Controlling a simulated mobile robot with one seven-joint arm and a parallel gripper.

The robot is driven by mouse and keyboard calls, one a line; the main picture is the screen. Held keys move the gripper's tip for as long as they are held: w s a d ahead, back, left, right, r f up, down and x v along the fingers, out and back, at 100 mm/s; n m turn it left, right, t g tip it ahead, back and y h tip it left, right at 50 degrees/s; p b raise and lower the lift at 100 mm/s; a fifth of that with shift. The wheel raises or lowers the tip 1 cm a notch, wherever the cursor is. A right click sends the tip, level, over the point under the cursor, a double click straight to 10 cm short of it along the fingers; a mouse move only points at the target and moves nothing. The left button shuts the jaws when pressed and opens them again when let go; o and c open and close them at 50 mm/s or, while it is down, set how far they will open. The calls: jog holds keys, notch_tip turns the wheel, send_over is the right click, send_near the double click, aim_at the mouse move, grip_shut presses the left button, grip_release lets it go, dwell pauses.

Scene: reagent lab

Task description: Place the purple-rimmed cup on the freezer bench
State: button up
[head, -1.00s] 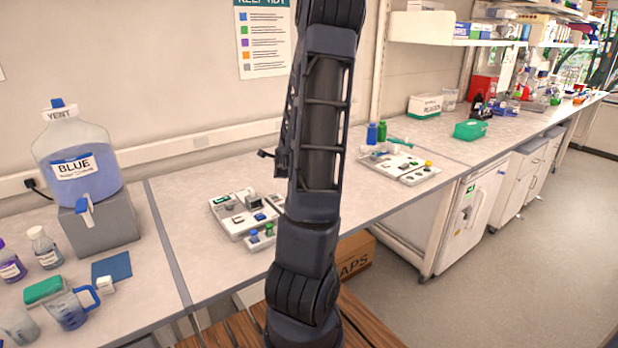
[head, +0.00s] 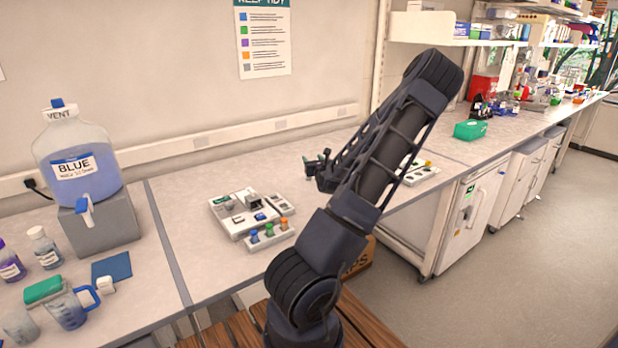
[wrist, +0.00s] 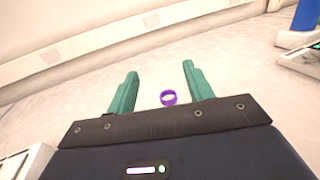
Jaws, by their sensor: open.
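The purple-rimmed cup (wrist: 168,97) shows in the wrist view as a small purple ring, upright on the pale bench top. It lies between the lines of my gripper's two green fingers (wrist: 160,72), nearer the palm in the picture, with nothing gripped. I cannot make the cup out in the head view. My gripper (head: 318,168) is open and low over the middle bench, partly hidden by my arm. A white under-bench unit with a green display (head: 478,212), which looks like a freezer, stands at the right; the bench top above it (head: 440,147) is partly clear.
A tray with small blocks (head: 235,222) sits left of my arm. Another tray (head: 418,178) is partly hidden behind it. A green box (head: 470,130) stands on the right bench. A blue carboy (head: 78,165) stands at far left.

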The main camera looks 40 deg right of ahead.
notch_tip(320, 180, down, 7)
jog(key=shift+f, duration=0.15)
jog(key=shift+w+f, duration=0.15)
jog(key=shift+f, duration=0.1)
jog(key=shift+x, duration=3.65)
jog(key=shift+c, duration=0.3)
grip_shut()
